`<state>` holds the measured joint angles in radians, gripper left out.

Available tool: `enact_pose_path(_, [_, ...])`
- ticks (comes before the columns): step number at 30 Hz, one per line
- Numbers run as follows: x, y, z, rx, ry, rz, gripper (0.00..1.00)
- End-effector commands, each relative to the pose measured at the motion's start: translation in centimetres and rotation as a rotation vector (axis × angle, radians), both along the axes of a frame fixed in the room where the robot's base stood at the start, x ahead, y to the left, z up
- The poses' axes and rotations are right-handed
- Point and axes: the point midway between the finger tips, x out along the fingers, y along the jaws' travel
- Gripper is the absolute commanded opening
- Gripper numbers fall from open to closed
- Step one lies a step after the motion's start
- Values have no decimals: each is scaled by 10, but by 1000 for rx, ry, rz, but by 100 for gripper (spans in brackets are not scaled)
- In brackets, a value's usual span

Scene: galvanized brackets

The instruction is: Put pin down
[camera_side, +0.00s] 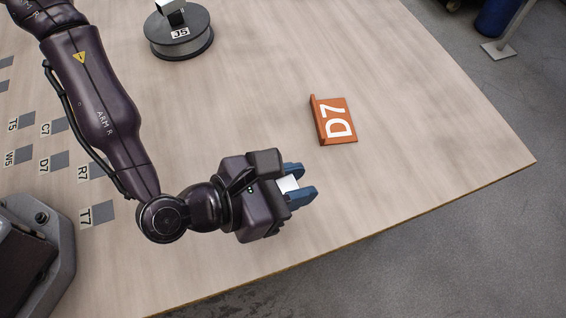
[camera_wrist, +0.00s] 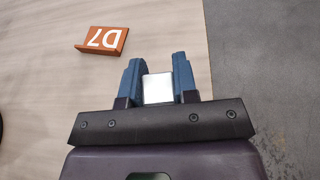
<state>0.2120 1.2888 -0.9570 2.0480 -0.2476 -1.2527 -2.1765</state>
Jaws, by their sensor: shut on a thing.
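My gripper (camera_side: 300,183) has two blue fingers and is shut on a pale silvery piece, which I take to be the pin (camera_side: 287,184). In the wrist view the pin (camera_wrist: 158,88) is a light, square-looking face between the fingers (camera_wrist: 158,75). The rest of it is hidden by the fingers and the gripper body. The gripper is over the wooden table near its front edge. I cannot tell how high the pin is above the surface.
An orange bracket marked D7 (camera_side: 335,120) is on the table beyond the gripper. A round grey stand marked J5 (camera_side: 179,36) is at the back. Grey squares with labels, such as T7 (camera_side: 97,214), lie at the left. The table (camera_side: 420,130) is clear at the right.

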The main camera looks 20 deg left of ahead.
Motion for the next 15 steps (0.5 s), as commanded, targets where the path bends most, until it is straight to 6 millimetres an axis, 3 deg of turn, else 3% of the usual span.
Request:
enact_pose_path(5, [11,7,3,-1,-2,23,1])
enact_pose_path(8, [35,24,10,-1,-6,75,1])
enact_pose_path(11, [66,56,16,2,-6,155,1])
enact_pose_path(15, [110,116,26,3,-8,308,1])
